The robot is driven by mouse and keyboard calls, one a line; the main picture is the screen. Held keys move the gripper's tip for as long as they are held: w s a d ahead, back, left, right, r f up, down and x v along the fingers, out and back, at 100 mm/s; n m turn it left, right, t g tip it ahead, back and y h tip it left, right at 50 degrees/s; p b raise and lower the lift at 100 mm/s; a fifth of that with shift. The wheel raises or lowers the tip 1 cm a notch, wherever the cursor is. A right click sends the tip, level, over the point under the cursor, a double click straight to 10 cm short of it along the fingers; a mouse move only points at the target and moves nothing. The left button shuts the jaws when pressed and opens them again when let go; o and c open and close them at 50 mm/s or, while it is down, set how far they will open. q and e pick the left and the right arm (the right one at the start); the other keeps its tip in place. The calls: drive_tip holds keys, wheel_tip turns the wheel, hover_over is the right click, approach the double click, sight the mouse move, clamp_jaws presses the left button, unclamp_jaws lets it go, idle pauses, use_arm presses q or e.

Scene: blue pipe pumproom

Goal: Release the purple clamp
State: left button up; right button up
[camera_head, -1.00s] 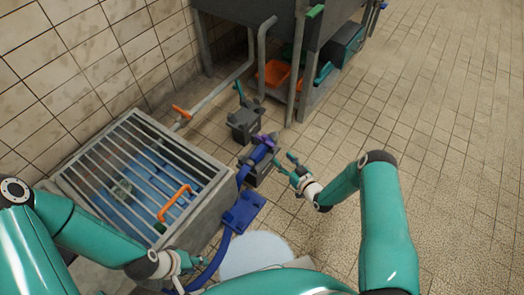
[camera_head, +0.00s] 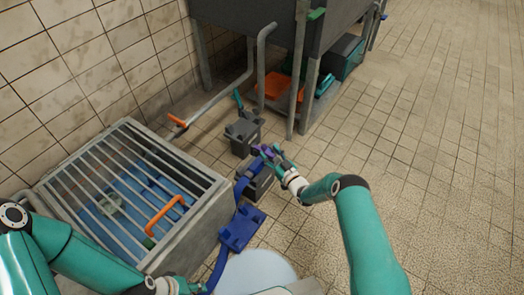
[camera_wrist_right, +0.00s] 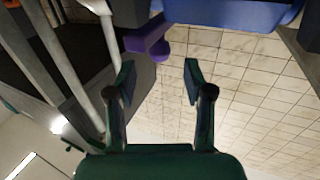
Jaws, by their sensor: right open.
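The purple clamp (camera_head: 256,149) sits at the far end of the blue pipe piece on a dark grey block, partly hidden by my right gripper (camera_head: 271,152). In the right wrist view the purple clamp (camera_wrist_right: 147,42) hangs beside the blue pipe (camera_wrist_right: 225,14), just beyond and slightly left of the middle between the fingertips. My right gripper (camera_wrist_right: 160,72) is open, with nothing between its fingers. My left gripper (camera_head: 178,286) is at the bottom edge of the head view, near the blue hose; its fingers are too small to read.
A grated basin (camera_head: 195,240) with an orange handle (camera_head: 165,212) stands at left. A grey valve block (camera_head: 243,133) stands behind the clamp. A dark tank on legs (camera_head: 250,12) is at the back, with an orange bin (camera_head: 272,86) beneath. Tiled floor on the right is free.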

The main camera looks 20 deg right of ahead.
sight(266, 148)
drive_tip(key=b+x, duration=0.1)
drive_tip(key=x, duration=0.3)
drive_tip(key=shift+f+b, duration=0.15)
drive_tip(key=shift+b, duration=0.15)
drive_tip(key=shift+w, duration=0.4)
drive_tip(key=shift+a, duration=0.1)
clamp_jaws()
